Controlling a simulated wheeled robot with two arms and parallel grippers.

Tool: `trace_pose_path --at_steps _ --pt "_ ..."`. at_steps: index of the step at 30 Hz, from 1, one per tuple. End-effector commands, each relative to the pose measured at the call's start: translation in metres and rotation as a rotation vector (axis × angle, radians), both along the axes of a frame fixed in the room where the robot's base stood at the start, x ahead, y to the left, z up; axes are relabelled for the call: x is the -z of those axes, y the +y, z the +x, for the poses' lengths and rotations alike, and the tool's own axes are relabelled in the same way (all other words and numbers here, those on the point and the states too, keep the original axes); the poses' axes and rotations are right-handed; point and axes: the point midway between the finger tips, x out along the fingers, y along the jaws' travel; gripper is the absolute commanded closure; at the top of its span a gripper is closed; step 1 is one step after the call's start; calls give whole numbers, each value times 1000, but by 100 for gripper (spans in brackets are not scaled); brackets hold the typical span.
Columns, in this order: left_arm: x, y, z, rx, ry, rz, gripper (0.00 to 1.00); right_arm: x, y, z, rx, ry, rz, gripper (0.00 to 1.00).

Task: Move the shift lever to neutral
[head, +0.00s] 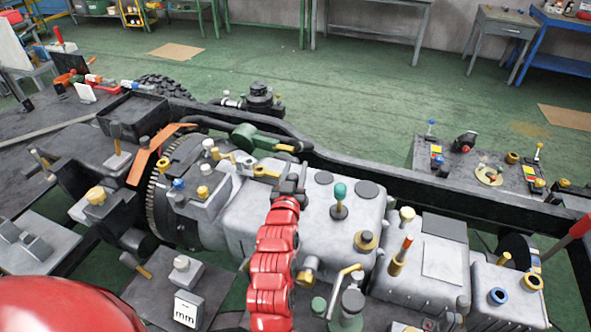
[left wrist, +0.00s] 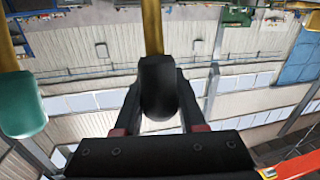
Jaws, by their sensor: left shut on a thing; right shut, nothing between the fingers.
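A lever with a black knob (left wrist: 158,92) on a yellow rod (left wrist: 152,28) shows in the left wrist view. I take it for the shift lever, but no label on it is readable. My left gripper (head: 291,176) is above the pale grey gearbox housing (head: 262,208) in the head view, at the end of my red arm. Its fingers are shut around the black knob. In the head view the gripper hides the held knob and most of its rod. My right gripper is not in view.
A teal-knobbed lever (head: 340,192) stands close to the right of my left gripper. A green part (head: 250,138) lies just behind it. A dark chassis rail (head: 430,180) runs behind.

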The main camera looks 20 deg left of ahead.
Motion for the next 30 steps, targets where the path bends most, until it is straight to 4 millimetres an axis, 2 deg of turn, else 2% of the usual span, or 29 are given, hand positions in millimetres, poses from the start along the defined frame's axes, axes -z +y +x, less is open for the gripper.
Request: trace_pose_path --at_steps 17,24,30 --pt "-1 0 1 1 8 1 100 -1 0 0 0 0 0 100" --pt "-6 -2 25 2 160 7 100 -11 0 0 0 0 0 100" --pt "1 -3 44 4 301 12 100 -9 0 0 0 0 0 100"
